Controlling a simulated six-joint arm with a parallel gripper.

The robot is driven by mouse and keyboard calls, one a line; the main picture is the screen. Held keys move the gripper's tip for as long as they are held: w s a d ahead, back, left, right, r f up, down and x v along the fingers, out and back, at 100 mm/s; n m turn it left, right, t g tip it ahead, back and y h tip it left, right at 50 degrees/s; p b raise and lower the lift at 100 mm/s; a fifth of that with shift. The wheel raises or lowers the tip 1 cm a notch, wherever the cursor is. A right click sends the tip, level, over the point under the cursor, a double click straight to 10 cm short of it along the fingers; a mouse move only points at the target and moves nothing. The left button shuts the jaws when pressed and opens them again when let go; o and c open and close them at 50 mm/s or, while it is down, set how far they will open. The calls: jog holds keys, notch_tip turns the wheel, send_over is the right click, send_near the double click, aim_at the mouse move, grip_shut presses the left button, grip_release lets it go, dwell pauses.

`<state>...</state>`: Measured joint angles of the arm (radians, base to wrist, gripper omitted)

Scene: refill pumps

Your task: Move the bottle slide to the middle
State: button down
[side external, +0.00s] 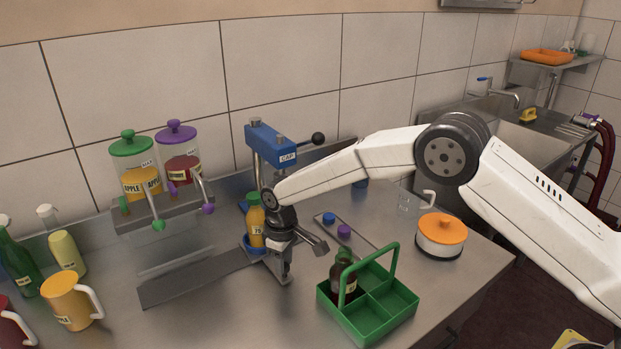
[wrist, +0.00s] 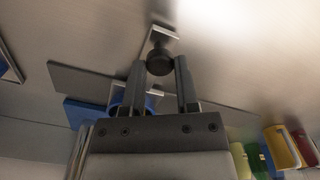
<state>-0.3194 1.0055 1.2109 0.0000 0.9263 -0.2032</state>
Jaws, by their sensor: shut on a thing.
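The bottle slide has a flat grey rail (side external: 195,280) running along the steel counter and a blue cup (side external: 254,249) near its right end. An orange-yellow bottle (side external: 255,225) stands upright in the cup, below the blue cap press (side external: 270,145). My gripper (side external: 283,264) reaches down in front of the cup. In the wrist view, its two fingers sit on either side of the slide's round black knob (wrist: 160,61), shut on it. The blue cup (wrist: 124,101) is partly hidden behind the fingers there. My wrist hides part of the slide in the side view.
Dispensers (side external: 155,180) stand behind the rail's left part. A green crate (side external: 370,308) holding a dark bottle is at the front right, near an orange-lidded pot (side external: 440,236). Blue and purple caps (side external: 344,231) lie on a strip. Jugs and bottles stand at left.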

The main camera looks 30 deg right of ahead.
jog(key=shift+a, duration=1.5)
jog(key=shift+c, duration=1.4)
grip_release()
jog(key=shift+r, duration=0.1)
notch_tip(320, 180, up, 8)
jog(key=shift+f, duration=0.2)
